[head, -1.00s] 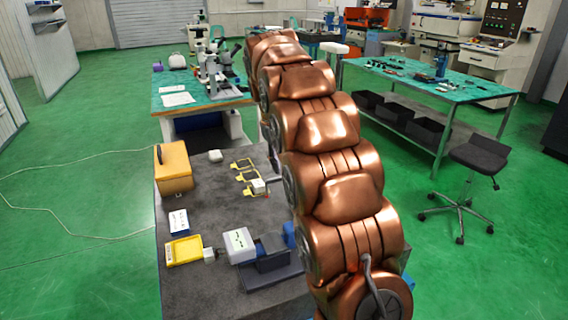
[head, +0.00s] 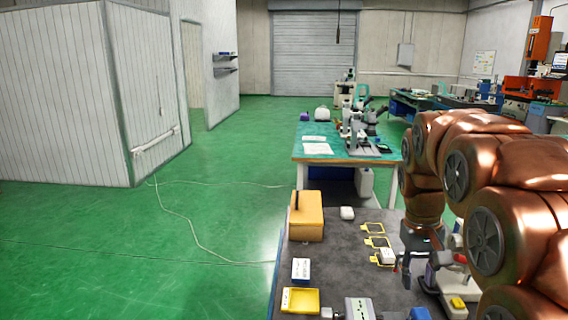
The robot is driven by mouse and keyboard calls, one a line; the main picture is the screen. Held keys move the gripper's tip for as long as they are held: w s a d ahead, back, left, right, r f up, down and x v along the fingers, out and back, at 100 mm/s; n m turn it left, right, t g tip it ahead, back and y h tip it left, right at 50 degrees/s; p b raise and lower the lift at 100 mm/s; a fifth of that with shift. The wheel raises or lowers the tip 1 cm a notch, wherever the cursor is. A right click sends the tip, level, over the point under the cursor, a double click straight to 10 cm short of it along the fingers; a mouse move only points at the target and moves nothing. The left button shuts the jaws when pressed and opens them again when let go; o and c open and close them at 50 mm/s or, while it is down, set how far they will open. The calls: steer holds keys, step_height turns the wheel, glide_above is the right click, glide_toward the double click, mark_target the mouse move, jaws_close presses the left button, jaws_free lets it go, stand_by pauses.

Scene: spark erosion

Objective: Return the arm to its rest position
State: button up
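My copper-coloured arm (head: 510,175) fills the right side of the head view. It rises, bends over and comes down to my gripper (head: 420,272), which points down over the right part of the dark table (head: 335,258). The gripper's dark fingers look spread apart, and I see nothing held between them. Arm links hide part of the table's right side. A small white block (head: 387,257) at a yellow outline lies just left of the gripper; I cannot tell the height between them.
On the dark table are a yellow-orange box (head: 307,218), a small white piece (head: 347,213), a labelled white box (head: 301,270), a yellow tray (head: 300,301) and a white-grey block (head: 359,309). A green-topped bench (head: 310,149) with microscopes stands behind. Green floor at left is open, with a cable.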

steer(key=s+a+f, duration=0.3)
steer(key=s, duration=0.6)
steer(key=s+a+f, duration=0.3)
steer(key=s, duration=0.6)
steer(key=s+a+f+g+y, duration=0.1)
steer(key=s+a+f, duration=0.2)
steer(key=s, duration=0.6)
steer(key=shift+s+f, duration=0.3)
steer(key=shift+s, duration=0.1)
